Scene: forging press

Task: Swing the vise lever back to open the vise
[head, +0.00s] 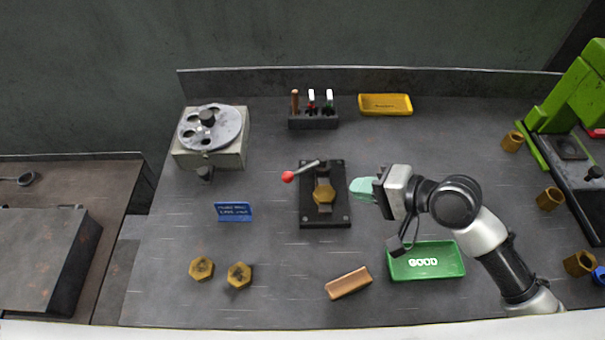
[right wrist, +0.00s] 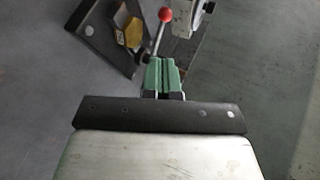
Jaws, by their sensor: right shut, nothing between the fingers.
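The vise (head: 337,211) is a dark block on the bench in the middle of the head view. A brass hex piece (head: 322,193) sits in it. Its metal lever (head: 305,169) ends in a red knob (head: 288,176) and points left from the vise's far end. In the right wrist view the red knob (right wrist: 165,14) and the hex piece (right wrist: 134,32) show beyond the fingers. My right gripper (head: 352,187) is shut and empty, just right of the vise, with green fingertips. They also show in the wrist view (right wrist: 163,75). My left gripper is out of view.
A green GOOD tray (head: 455,262) lies below my right arm. A tan block (head: 348,283) and two hex pieces (head: 201,268) lie in front. A disc machine (head: 210,140), blue sign (head: 233,211), tool rack (head: 313,120) and yellow tray (head: 386,104) stand around. A green press (head: 570,110) is at right.

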